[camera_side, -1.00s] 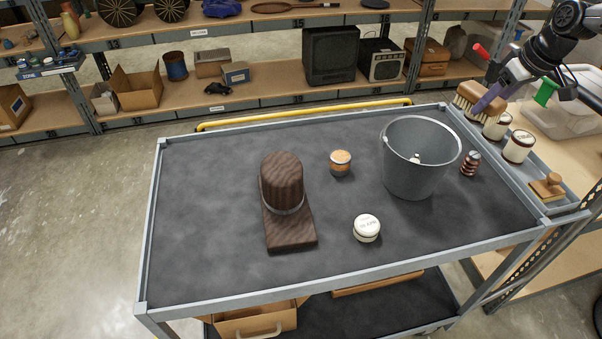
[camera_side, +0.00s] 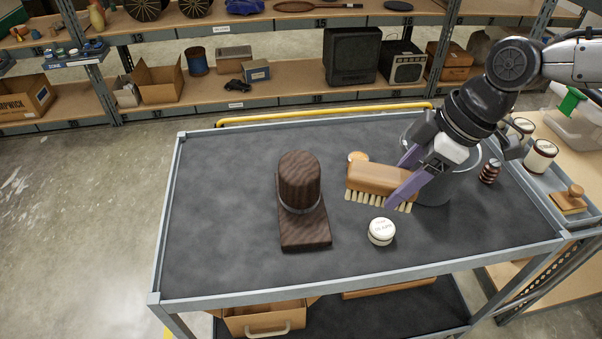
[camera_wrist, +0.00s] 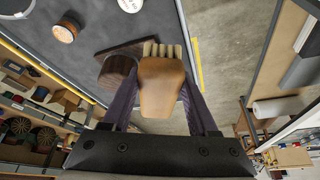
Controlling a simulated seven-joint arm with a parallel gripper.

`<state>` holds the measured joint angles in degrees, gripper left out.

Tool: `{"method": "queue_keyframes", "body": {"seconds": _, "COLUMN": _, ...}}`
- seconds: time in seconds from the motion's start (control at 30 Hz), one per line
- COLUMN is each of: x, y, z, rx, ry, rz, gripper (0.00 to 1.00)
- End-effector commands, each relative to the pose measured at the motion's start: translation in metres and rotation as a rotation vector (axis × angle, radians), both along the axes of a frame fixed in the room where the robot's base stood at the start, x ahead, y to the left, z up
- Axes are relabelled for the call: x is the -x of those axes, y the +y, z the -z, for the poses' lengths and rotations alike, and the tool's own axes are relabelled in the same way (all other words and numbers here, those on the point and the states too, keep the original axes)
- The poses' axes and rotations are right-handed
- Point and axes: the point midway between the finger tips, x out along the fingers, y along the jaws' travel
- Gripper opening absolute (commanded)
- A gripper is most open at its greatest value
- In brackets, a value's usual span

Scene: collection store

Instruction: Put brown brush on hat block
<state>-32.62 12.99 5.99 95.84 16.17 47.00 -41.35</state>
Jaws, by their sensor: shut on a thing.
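The brown brush (camera_side: 381,181) has a wooden back and pale bristles pointing down. My gripper (camera_side: 402,178) is shut on it and holds it above the cart top, in front of the bucket. In the wrist view the brush (camera_wrist: 163,85) sits between my two purple fingers (camera_wrist: 160,95). The hat block (camera_side: 299,180), a dark ribbed wooden crown on a flat base, stands upright to the left of the brush, apart from it. In the wrist view the hat block (camera_wrist: 117,68) is partly hidden behind the brush and a finger.
A grey bucket (camera_side: 467,178) stands behind my gripper. A white-lidded jar (camera_side: 381,232) is just below the brush in the side view. An orange-lidded jar (camera_side: 357,157) is partly hidden behind the brush. The cart top (camera_side: 220,220) left of the hat block is clear.

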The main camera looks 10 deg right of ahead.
Motion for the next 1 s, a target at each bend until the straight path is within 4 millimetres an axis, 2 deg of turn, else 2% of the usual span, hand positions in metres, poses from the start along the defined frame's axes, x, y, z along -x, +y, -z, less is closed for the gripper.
{"method": "queue_keyframes", "body": {"seconds": 0.1, "x": 0.017, "y": 0.015, "z": 0.000, "rx": -0.001, "ry": 0.000, "rz": -0.059, "gripper": 0.01}}
{"method": "queue_keyframes", "body": {"seconds": 0.3, "x": 0.014, "y": 0.012, "z": 0.033, "rx": 0.001, "ry": 0.004, "rz": -0.049, "gripper": 0.01}}
{"method": "queue_keyframes", "body": {"seconds": 0.47, "x": 0.012, "y": 0.013, "z": 0.050, "rx": 0.000, "ry": 0.002, "rz": -0.048, "gripper": 0.01}}
{"method": "queue_keyframes", "body": {"seconds": 0.57, "x": 0.005, "y": 0.020, "z": 0.057, "rx": 0.000, "ry": 0.002, "rz": -0.048, "gripper": 0.01}}
{"method": "queue_keyframes", "body": {"seconds": 1.0, "x": -0.060, "y": 0.074, "z": 0.098, "rx": 0.001, "ry": 0.002, "rz": -0.048, "gripper": 0.01}}
